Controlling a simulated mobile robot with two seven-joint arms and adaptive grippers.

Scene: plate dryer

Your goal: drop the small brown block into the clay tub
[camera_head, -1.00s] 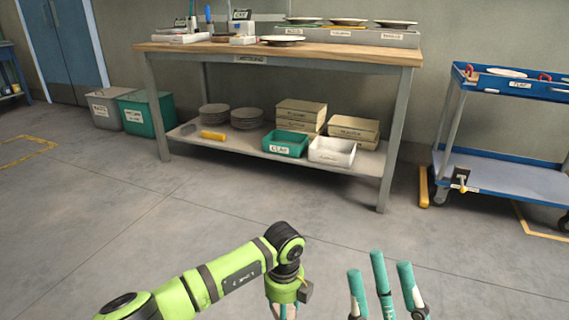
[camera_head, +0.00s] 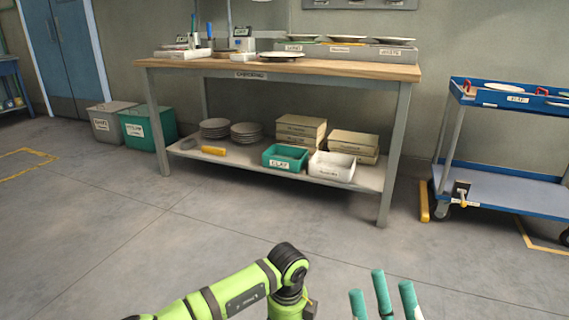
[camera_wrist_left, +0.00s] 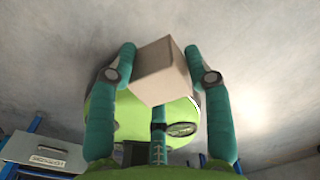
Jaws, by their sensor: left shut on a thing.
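The small brown block (camera_wrist_left: 157,72) is a greyish-brown cube in the left wrist view. My left gripper (camera_wrist_left: 162,64) is shut on it, with teal fingers on both sides. In the head view, my left arm comes in low from the left, and its fingers and the block are out of frame below. The clay tub (camera_head: 298,164) is a teal open box with a white CLAY label, on the workbench's lower shelf, well beyond both grippers. My right gripper (camera_head: 384,294) shows three teal fingers spread apart at the bottom; nothing shows between them.
A white tub (camera_head: 346,174) stands right beside the clay tub, with cream boxes (camera_head: 300,131) behind. Stacked plates (camera_head: 246,132) are to the left. The bench (camera_head: 390,150) has legs at its corners. A blue trolley (camera_head: 500,180) stands right. The floor in front is clear.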

